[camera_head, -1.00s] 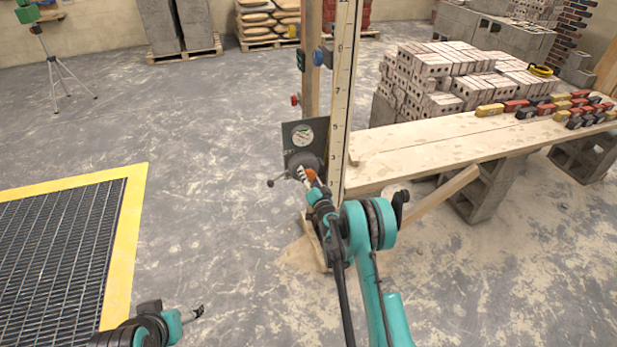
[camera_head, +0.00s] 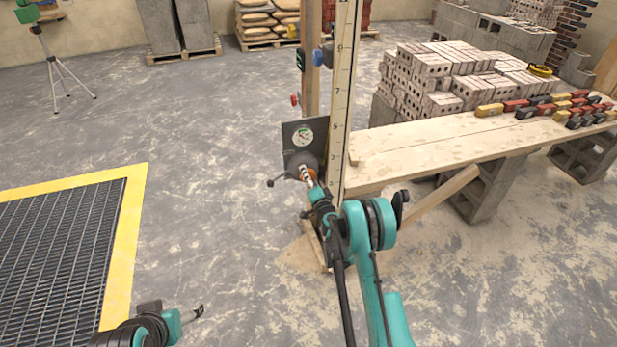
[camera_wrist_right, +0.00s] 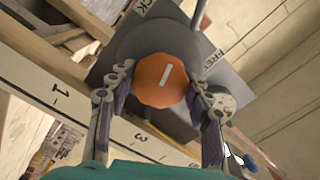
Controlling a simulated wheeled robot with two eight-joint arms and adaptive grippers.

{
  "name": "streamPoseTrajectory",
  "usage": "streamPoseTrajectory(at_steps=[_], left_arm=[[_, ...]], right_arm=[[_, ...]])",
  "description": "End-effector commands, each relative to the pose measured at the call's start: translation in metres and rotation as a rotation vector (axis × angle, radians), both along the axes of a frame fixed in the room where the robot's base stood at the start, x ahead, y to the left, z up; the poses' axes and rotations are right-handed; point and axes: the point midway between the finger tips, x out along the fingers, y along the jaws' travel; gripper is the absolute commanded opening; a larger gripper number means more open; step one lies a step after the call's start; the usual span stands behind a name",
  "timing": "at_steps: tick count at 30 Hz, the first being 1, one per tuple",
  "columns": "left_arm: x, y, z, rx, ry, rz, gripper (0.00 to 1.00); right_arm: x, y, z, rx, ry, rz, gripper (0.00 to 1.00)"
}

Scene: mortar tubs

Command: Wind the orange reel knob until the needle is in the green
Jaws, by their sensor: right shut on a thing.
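The orange reel knob (camera_wrist_right: 161,80) fills the middle of the right wrist view, with a white line on its face. My right gripper (camera_wrist_right: 160,84) is shut on it, a finger on each side. In the head view my right gripper (camera_head: 308,176) covers most of the knob, at the dark reel on a grey plate (camera_head: 291,128). A round white gauge (camera_head: 303,135) with a green patch sits on the plate above; its needle is too small to read. The gauge (camera_wrist_right: 220,103) is partly hidden by a finger in the wrist view. My left gripper (camera_head: 197,312) is low at left, away from the reel; its opening is unclear.
A tall numbered staff (camera_head: 341,110) stands just right of the plate. A plank bench (camera_head: 420,150) on concrete blocks reaches right from there, with bricks behind. A yellow-edged floor grate (camera_head: 130,230) lies at left. The floor between grate and reel is clear.

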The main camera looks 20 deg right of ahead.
Motion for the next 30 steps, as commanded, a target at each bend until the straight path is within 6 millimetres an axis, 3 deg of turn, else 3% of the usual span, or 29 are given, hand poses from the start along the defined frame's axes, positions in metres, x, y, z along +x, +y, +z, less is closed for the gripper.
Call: streamPoseTrajectory(at_steps=[2,3,5,6,17,30], left_arm=[[0.0,0.0,0.0,0.0,0.0,0.0,0.72],[0.0,0.0,0.0,0.0,0.0,0.0,0.72],[0.0,0.0,0.0,0.0,0.0,0.0,0.72],[0.0,0.0,0.0,0.0,0.0,0.0,0.72],[0.0,0.0,0.0,0.0,0.0,0.0,0.72],[0.0,0.0,0.0,0.0,0.0,0.0,0.72]], right_arm=[[0.001,-0.001,0.001,0.001,0.0,-0.002,0.21],[0.001,-0.001,0.001,0.001,0.0,-0.002,0.53],[0.001,-0.001,0.001,0.0,0.0,-0.002,0.68],[0.001,-0.001,0.001,0.0,0.0,-0.002,0.72],[-0.005,-0.001,0.0,-0.001,-0.001,-0.001,0.72],[-0.069,-0.003,0.001,-0.001,0.001,-0.002,0.72]])
